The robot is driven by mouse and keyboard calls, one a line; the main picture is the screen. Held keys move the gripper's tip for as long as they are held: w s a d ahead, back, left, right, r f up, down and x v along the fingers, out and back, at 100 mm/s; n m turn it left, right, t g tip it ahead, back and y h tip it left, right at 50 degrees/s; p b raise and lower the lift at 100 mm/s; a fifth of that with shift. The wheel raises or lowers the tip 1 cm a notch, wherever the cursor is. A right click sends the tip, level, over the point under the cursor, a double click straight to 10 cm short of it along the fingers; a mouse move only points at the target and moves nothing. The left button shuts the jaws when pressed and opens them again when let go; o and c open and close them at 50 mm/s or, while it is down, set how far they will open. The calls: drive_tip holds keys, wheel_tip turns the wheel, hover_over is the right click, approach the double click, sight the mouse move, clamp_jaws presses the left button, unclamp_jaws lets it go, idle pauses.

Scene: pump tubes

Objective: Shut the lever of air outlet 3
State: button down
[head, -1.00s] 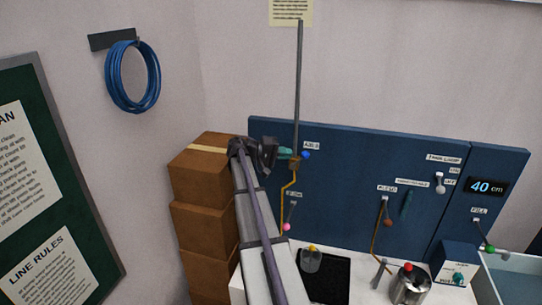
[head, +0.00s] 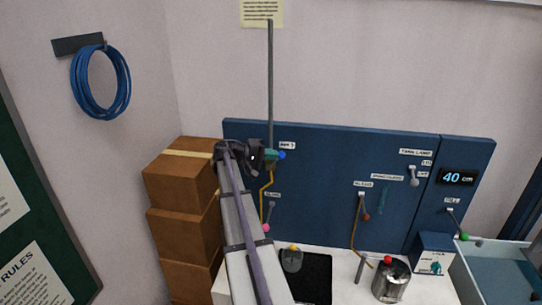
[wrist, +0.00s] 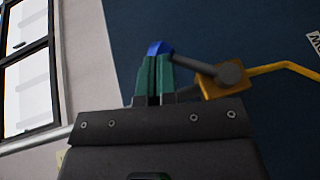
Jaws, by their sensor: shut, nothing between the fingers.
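The air outlet lever has a blue knob (head: 282,155) beside a small label (head: 287,146) that seems to read AIR 3. In the wrist view, its grey lever (wrist: 197,66) runs from a yellow valve body (wrist: 222,84) leftward to the blue knob (wrist: 158,47). My gripper (head: 271,155) is shut, its green fingers side by side with nothing between them. In the wrist view, my gripper's fingertips (wrist: 155,60) are at the knob, which shows just past them. I cannot tell whether they touch. In the head view, the fingers hide most of the valve body.
A grey vertical pipe (head: 270,90) rises above the outlet and a yellow tube (head: 265,190) runs below it. Stacked cardboard boxes (head: 180,180) stand left of my arm. The blue panel (head: 325,165) carries other levers further right.

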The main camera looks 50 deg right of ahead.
drive_tip(key=shift+s+d+f, duration=0.1)
drive_tip(key=shift+s+d, duration=0.05)
drive_tip(key=shift+s, duration=0.1)
drive_tip(key=shift+s+d+f+b, duration=0.4)
drive_tip(key=shift+s+f+b, duration=0.35)
drive_tip(key=shift+s+b, duration=0.1)
drive_tip(key=shift+s+d+f+b, duration=0.4)
drive_tip(key=shift+s+f+b, duration=0.3)
drive_tip(key=shift+s, duration=0.15)
